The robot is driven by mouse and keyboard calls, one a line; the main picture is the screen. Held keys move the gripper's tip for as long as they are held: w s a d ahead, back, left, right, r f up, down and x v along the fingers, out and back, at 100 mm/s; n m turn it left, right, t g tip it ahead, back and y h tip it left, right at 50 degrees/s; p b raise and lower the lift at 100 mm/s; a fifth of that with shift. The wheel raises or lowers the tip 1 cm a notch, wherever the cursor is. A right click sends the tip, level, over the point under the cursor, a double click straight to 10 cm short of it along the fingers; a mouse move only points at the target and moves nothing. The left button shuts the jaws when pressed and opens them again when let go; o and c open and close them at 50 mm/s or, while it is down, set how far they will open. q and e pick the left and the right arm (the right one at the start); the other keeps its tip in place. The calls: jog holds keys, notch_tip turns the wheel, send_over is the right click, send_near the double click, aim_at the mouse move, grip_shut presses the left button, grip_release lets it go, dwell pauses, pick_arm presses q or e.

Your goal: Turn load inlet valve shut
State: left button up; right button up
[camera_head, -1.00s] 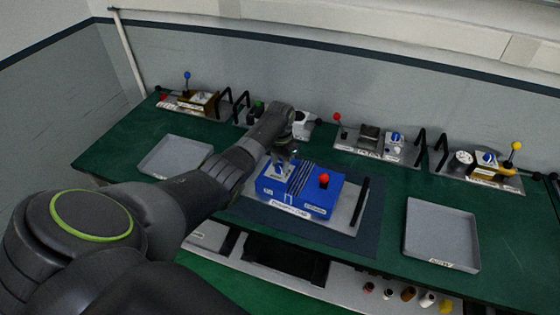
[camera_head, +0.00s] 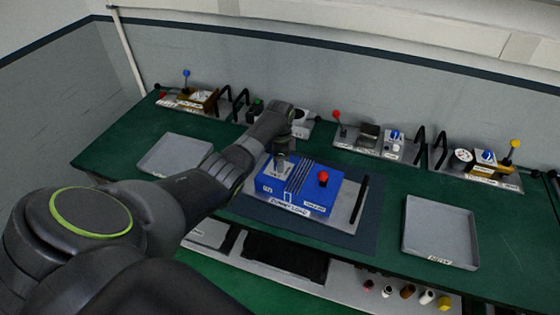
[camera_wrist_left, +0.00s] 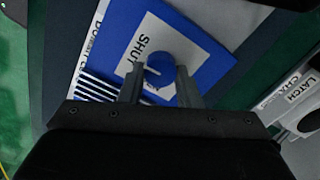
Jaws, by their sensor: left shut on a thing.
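The blue dummy load box (camera_head: 300,192) sits on a grey base plate on a dark mat in the middle of the bench. It has cooling ribs, a red knob (camera_head: 323,178) and a light label plate on its left part. My left gripper (camera_head: 281,161) comes down over that plate from above. In the left wrist view, the round blue valve knob (camera_wrist_left: 159,66) stands on the plate between the two fingers (camera_wrist_left: 160,82), which are shut on it. The word SHUT shows on the plate beside it. The gripper hides the knob in the head view. My right gripper is not seen.
Grey trays lie to the left (camera_head: 176,155) and right (camera_head: 440,232) of the box. Several modules with coloured levers and black handles stand along the back. A black handle (camera_head: 360,199) rises right of the box. Small coloured parts sit on a shelf below the front edge.

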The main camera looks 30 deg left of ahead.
pick_arm(q)
jog(key=shift+r+m, duration=0.1)
jog(key=shift+m, duration=0.3)
jog(key=o, duration=1)
jog(key=shift+r, duration=8.7)
